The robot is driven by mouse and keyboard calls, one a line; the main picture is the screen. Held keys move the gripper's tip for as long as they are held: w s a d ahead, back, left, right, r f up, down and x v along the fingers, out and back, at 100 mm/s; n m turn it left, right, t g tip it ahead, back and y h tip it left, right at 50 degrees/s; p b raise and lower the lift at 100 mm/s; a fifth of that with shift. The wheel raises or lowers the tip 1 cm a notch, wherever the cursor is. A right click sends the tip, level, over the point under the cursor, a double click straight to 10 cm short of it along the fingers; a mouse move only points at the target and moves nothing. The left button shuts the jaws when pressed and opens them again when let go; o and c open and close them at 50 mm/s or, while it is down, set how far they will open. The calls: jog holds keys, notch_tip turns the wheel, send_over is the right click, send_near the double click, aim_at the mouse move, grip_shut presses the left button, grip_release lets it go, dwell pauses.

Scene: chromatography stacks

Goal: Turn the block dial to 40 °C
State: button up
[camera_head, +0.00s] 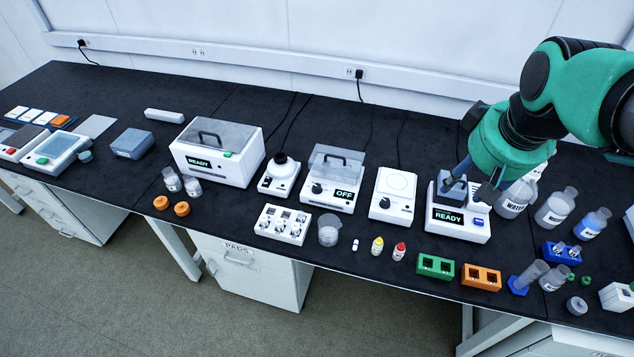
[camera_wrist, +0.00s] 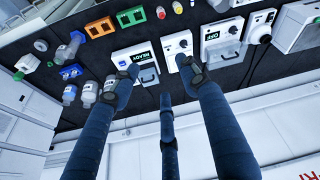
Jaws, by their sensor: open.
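A white box with a clear handled lid (camera_head: 338,160) and a lit OFF display has a round black dial (camera_head: 317,187) on its front; it looks like the heating block. It also shows upside down in the wrist view (camera_wrist: 222,38). The dial's scale is too small to read. My gripper (camera_head: 470,182) is open and empty, well to the right of this box, over the white unit with a READY display (camera_head: 448,216). In the wrist view my fingers (camera_wrist: 160,72) spread in front of the READY unit and the neighbouring dial unit. I cannot tell whether they touch anything.
A white plate unit with its own black dial (camera_head: 384,203) stands between the OFF box and the READY unit. A small mixer (camera_head: 280,175) stands left of the OFF box. A vial rack (camera_head: 282,225), a beaker (camera_head: 329,230) and small bottles (camera_head: 377,245) stand in front.

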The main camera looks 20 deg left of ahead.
jog(key=w+a+f+n+g+p, duration=0.1)
jog(key=w+a+n+p, duration=0.15)
jog(key=w+a, duration=0.55)
jog(key=n+g+p, duration=0.3)
jog(key=n+p, duration=0.2)
jog(key=n, duration=0.7)
send_over(317, 186)
notch_tip(317, 186, down, 25)
jog(key=shift+f+h, duration=0.1)
jog(key=shift+h, duration=0.2)
jog(key=shift+f, duration=0.1)
notch_tip(317, 186, down, 14)
jog(key=shift+r+b, duration=0.2)
jog(key=shift+b, duration=0.75)
grip_shut()
